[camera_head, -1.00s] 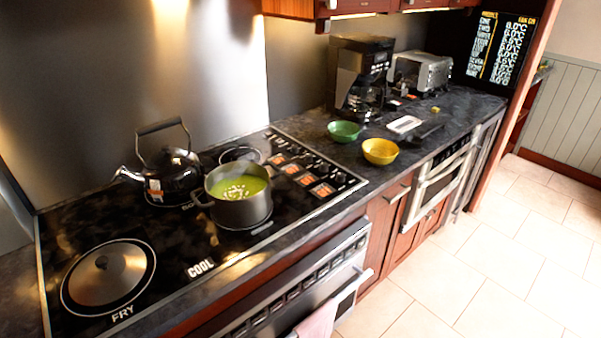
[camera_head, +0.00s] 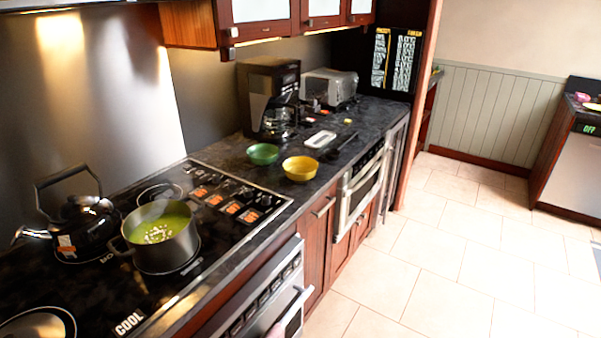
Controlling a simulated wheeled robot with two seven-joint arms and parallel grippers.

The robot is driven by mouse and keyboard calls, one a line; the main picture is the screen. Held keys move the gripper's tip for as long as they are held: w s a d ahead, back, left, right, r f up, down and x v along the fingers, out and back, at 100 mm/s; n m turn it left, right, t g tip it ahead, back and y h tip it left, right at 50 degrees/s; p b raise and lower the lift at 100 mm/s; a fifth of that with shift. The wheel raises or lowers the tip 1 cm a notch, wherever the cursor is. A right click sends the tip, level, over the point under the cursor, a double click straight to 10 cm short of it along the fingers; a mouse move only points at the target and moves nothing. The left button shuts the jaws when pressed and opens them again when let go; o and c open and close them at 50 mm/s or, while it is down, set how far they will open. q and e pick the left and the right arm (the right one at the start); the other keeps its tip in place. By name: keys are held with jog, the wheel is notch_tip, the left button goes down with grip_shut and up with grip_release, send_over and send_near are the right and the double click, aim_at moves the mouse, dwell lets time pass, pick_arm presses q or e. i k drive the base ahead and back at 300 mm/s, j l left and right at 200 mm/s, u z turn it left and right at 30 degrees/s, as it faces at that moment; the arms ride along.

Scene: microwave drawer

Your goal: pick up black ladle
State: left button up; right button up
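A dark, thin shape (camera_head: 345,141) lies on the counter, right of the white dish and behind the yellow bowl. It may be the black ladle, but it blends into the dark worktop and I cannot tell for sure. No other ladle shows clearly.
The dark counter (camera_head: 225,158) holds a green bowl (camera_head: 262,154), yellow bowl (camera_head: 300,168), white dish (camera_head: 320,139), coffee maker (camera_head: 268,98) and toaster (camera_head: 329,88). A soup pot (camera_head: 164,249) and kettle (camera_head: 82,226) stand on the stove. The tiled floor (camera_head: 440,270) is clear.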

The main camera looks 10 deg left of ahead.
aim_at(329, 154)
jog(key=i+l, duration=0.2)
jog(key=i, duration=0.2)
jog(key=i+l, duration=0.2)
jog(key=i, duration=0.2)
